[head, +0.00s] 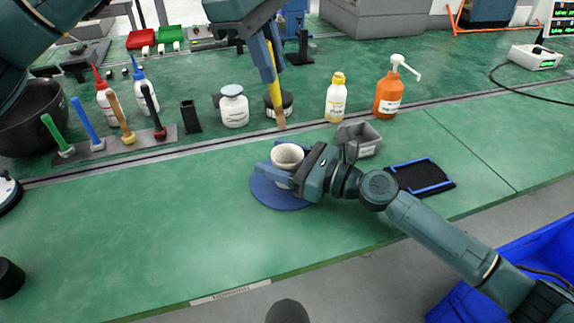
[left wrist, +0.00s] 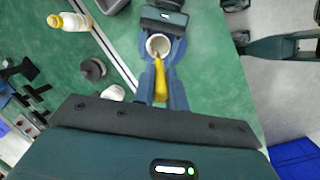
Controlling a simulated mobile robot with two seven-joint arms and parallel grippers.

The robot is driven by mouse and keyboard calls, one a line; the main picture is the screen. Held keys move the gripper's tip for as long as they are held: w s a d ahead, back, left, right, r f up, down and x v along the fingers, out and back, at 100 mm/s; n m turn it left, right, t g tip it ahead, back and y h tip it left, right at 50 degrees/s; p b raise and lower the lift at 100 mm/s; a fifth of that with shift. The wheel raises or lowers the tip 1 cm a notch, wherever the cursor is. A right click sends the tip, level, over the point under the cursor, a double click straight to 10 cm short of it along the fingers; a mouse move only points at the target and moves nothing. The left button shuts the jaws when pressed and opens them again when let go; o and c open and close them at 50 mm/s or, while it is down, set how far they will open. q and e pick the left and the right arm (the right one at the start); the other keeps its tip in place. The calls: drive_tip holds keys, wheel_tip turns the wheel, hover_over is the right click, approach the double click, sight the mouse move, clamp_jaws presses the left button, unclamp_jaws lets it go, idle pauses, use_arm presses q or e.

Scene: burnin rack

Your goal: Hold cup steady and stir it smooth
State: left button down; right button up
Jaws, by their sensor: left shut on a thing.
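A pale cup (head: 288,154) stands upright on a round blue mat (head: 268,198) near the middle of the bench. The fingers of my right gripper (head: 277,170) flank it and look closed on it; the cup also shows between them in the left wrist view (left wrist: 158,45). My left gripper (head: 270,72) is shut on a yellow-handled stirring tool (head: 273,101), which points down. In the head view the tool's brown tip shows just above the cup's rim, apart from it. In the left wrist view the tool (left wrist: 160,82) points toward the cup's mouth. The cup's contents are unclear.
A grey bin (head: 366,147) and a black tray with blue edging (head: 424,178) lie right of the cup. A white jar (head: 233,108), a yellow-capped bottle (head: 336,100) and an orange pump bottle (head: 388,94) stand behind. A tool rack (head: 98,152) is left.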

drive_tip(key=o, duration=0.4)
drive_tip(key=shift+c, duration=0.2)
drive_tip(key=v, duration=1.1)
drive_tip(key=shift+a+f, duration=0.1)
drive_tip(key=shift+s+d, duration=0.3)
drive_tip(key=shift+d, duration=0.25)
